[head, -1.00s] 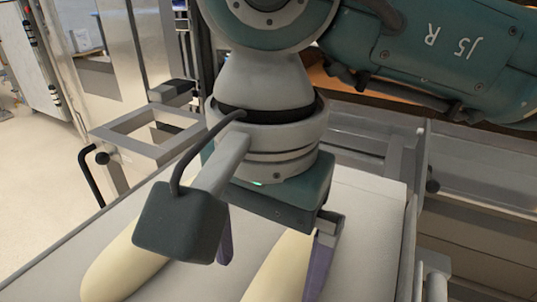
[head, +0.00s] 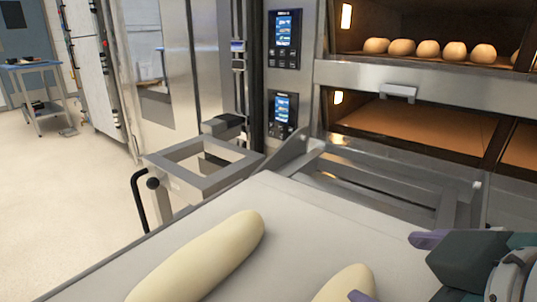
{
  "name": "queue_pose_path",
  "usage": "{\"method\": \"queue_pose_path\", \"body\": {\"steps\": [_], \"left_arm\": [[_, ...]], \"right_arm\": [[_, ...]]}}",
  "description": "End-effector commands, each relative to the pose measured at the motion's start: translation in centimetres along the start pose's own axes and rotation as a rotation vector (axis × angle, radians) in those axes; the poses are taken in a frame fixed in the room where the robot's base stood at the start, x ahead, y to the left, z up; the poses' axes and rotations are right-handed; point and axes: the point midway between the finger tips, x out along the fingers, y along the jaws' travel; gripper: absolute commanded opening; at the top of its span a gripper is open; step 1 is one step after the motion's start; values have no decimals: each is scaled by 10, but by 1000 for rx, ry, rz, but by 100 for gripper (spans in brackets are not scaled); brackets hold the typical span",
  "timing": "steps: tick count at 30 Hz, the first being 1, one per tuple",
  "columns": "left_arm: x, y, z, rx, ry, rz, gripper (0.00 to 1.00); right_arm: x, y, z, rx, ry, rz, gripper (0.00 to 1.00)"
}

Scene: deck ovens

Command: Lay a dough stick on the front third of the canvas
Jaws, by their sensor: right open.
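The pale canvas (head: 320,220) lies flat on a loader in the lower part of the head view, its near part cut off by the bottom edge. One long dough stick (head: 205,258) lies on it at left. A second dough stick (head: 346,286) lies to its right, mostly cut off by the bottom edge. My left gripper is out of view.
A deck oven stands behind, with several round loaves (head: 428,50) on its upper deck and an open, empty-looking lower deck (head: 415,127). A metal frame (head: 190,160) with a black handle (head: 138,200) sits at the canvas's far left. Clear floor lies left.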

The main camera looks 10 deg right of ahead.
Motion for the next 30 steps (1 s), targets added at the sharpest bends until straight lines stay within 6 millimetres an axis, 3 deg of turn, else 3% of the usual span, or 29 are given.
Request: {"method": "queue_pose_path", "body": {"steps": [1,3,6,8,30], "left_arm": [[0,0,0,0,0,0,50],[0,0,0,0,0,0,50],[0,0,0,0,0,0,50],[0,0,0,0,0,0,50],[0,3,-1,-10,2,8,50]], "right_arm": [[-8,-14,35,85,-131,-71,100],[-22,-32,72,178,-287,-154,100],[-41,-49,103,254,-432,-228,100],[-48,-55,112,275,-476,-251,100],[-51,-57,116,281,-498,-262,100]]}}
